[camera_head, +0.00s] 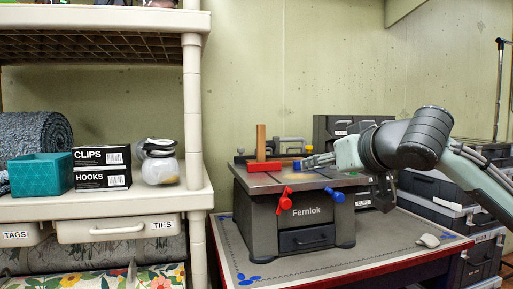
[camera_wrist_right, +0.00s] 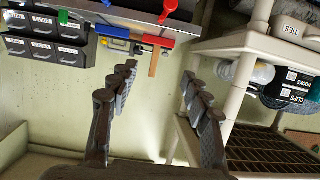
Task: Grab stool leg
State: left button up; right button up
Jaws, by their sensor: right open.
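A wooden stick (camera_head: 261,142), likely the stool leg, stands upright at a red block (camera_head: 264,166) on top of the grey Fernlok bench machine (camera_head: 312,212). In the right wrist view, which is upside down, the wooden stick (camera_wrist_right: 155,61) hangs from the red block (camera_wrist_right: 158,41) and appears between the fingertips, beyond them. My right gripper (camera_head: 308,162) reaches in from the right over the machine top, to the right of the stick and apart from it. Its fingers (camera_wrist_right: 157,73) are spread and empty. My left gripper is out of view.
A blue clamp handle (camera_head: 335,195) and a red one (camera_head: 285,200) stick out at the machine's front. A shelf post (camera_head: 193,110) stands left of the machine. A dark case (camera_head: 345,127) is behind it. A pale mouse-like object (camera_head: 428,240) lies on the table.

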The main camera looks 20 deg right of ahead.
aim_at(261, 128)
jog(key=i+l, duration=0.1)
jog(key=i, duration=1.1)
